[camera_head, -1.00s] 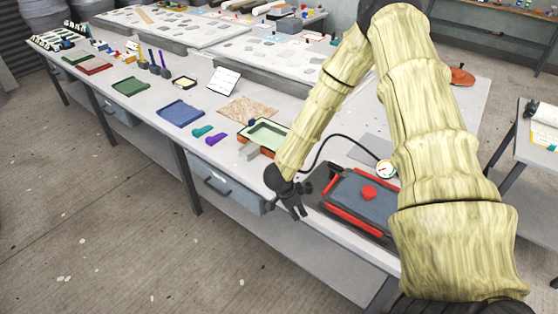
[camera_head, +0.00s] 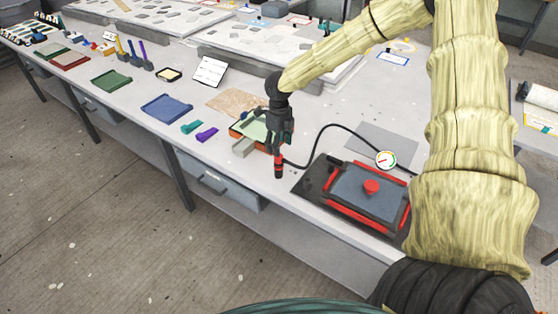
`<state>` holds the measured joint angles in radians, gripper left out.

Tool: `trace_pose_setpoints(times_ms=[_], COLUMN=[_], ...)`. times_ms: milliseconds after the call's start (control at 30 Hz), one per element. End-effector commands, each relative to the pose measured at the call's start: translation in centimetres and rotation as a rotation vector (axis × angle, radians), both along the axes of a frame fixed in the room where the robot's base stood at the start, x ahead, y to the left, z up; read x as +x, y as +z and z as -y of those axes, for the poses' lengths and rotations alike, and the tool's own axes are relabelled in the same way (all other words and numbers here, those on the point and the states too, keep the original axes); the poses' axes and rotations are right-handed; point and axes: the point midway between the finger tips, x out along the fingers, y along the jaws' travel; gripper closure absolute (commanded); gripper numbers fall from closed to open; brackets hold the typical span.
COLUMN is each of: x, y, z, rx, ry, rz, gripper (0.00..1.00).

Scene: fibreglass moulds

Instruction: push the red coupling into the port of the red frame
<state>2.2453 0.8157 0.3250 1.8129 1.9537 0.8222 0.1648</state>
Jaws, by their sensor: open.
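The red coupling (camera_head: 278,170) shows as a small upright red and black piece near the table's front edge, directly below my gripper (camera_head: 280,147). My gripper points down and is open. I cannot tell whether its fingers touch the coupling. The black hose (camera_head: 318,140) arcs from the gauge toward the coupling. The red frame (camera_head: 345,221) lies to the right, around a grey-blue panel with a red knob (camera_head: 372,187) on top, on a dark board. Its port cannot be made out.
A round gauge (camera_head: 386,160) stands behind the frame. An orange-rimmed green tray (camera_head: 250,128) and a grey block (camera_head: 243,147) are close to the left of my gripper. Purple (camera_head: 207,134) and teal pieces lie further left.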

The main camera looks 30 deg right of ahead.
Motion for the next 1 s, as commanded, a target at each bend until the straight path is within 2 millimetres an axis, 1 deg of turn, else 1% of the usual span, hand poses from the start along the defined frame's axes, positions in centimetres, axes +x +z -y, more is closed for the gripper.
trace_pose_setpoints(times_ms=[167, 367, 1000], x=[0.0, 0.0, 0.0], y=[-0.3, -1.5, -8.1], z=[0.0, 0.0, 0.0], rx=[-0.001, -0.001, -0.001], ry=[0.001, 0.002, 0.002], rz=[0.000, 0.000, -0.001], gripper=[0.45, 0.45, 0.45])
